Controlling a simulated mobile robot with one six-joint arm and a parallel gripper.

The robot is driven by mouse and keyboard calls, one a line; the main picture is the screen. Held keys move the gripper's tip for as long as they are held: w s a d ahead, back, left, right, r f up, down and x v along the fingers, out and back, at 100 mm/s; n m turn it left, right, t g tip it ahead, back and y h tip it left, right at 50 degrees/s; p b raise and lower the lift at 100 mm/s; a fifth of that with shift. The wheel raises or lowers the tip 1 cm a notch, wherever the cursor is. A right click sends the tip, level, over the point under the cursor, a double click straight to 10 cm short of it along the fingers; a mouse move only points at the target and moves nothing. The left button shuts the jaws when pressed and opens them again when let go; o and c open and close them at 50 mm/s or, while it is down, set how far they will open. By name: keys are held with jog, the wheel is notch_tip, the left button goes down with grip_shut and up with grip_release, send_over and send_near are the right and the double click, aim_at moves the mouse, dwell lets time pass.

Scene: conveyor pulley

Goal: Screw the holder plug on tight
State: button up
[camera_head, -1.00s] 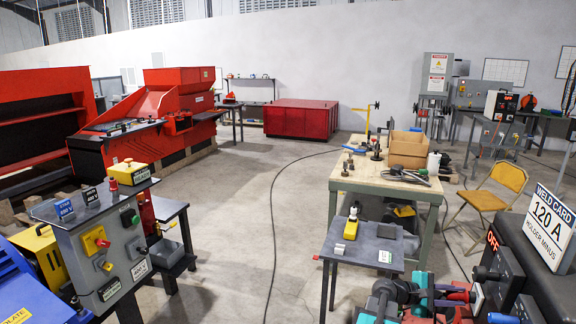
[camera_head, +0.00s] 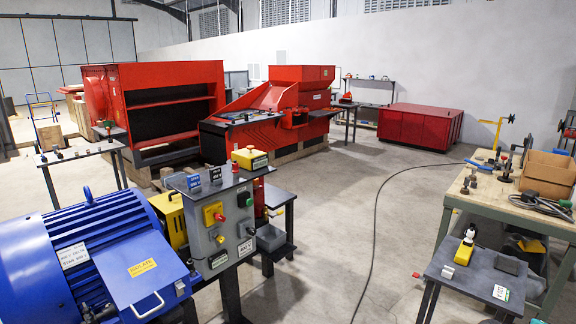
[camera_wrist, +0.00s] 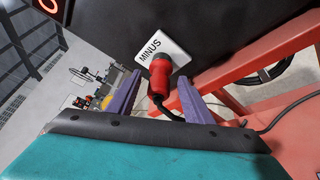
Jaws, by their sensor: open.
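The red holder plug (camera_wrist: 161,76) shows in the wrist view, at the dark panel beside the white MINUS label (camera_wrist: 163,55). Its black rear end and cable (camera_wrist: 170,112) point towards me. My gripper (camera_wrist: 158,84) is open, with its two purple fingers apart on either side of the plug. I cannot tell whether the fingers touch it. The socket behind the plug is hidden, so how far in it sits does not show. The head view does not show the plug or my gripper.
In the wrist view, a red frame (camera_wrist: 265,65) and a coiled black cable (camera_wrist: 268,75) are on the right. The head view shows a blue motor (camera_head: 95,255), a switch post (camera_head: 222,235), a small grey table (camera_head: 480,275), and open floor with a black cable (camera_head: 374,235).

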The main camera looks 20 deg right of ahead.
jog(key=shift+b+v, duration=0.4)
jog(key=shift+v, duration=2.2)
